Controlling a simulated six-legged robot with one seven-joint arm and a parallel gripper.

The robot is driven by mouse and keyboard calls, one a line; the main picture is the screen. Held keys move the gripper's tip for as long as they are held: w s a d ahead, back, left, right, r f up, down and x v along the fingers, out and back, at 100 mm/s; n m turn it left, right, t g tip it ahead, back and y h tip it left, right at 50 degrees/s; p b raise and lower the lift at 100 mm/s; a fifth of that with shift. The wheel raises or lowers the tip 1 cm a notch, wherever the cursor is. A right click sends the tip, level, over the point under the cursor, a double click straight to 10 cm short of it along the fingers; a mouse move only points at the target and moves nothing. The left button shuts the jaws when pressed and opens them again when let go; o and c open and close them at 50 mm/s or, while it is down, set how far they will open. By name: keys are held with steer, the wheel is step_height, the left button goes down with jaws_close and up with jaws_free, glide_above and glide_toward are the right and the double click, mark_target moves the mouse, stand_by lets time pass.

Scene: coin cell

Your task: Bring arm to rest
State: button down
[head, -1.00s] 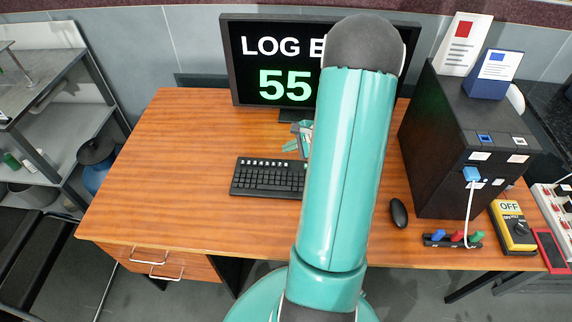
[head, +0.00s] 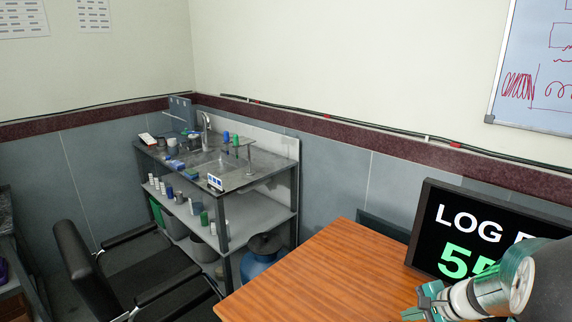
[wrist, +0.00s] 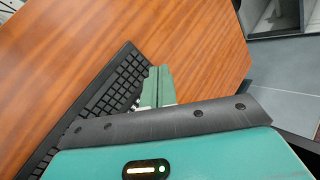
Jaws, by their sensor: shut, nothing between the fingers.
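My gripper (head: 422,301) is at the lower right of the head view, above the wooden desk and in front of the monitor. In the wrist view its two teal fingers (wrist: 158,74) lie together with nothing between them. They point over the desk top beside the black keyboard (wrist: 108,92). Part of my teal and grey arm shows at the right edge of the head view and covers part of the monitor (head: 452,222). The rest of the arm is out of the frame.
The wooden desk (head: 325,273) is bare left of my gripper. A steel sink bench (head: 262,165) with bottles and cups stands against the wall. A black office chair (head: 85,262) and a blue container (head: 256,265) are at the left. A whiteboard (head: 540,75) hangs at upper right.

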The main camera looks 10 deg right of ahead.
steer(key=s+a+r+n+g+h, duration=0.1)
steer(key=s+a+r+n, duration=0.3)
steer(key=a, duration=0.3)
steer(key=s+a+r+n+g, duration=0.1)
steer(key=a+r+n, duration=0.3)
steer(key=a+r, duration=0.3)
steer(key=s+a+r+n+t+h, duration=0.1)
steer(key=s+a+r+n+h, duration=0.2)
steer(key=s+a+r+n, duration=0.2)
steer(key=s+a+n, duration=0.2)
steer(key=s, duration=0.2)
steer(key=shift+s+a+n, duration=0.2)
steer(key=shift+s+n, duration=0.05)
steer(key=shift+n, duration=0.05)
steer(key=shift+d, duration=0.1)
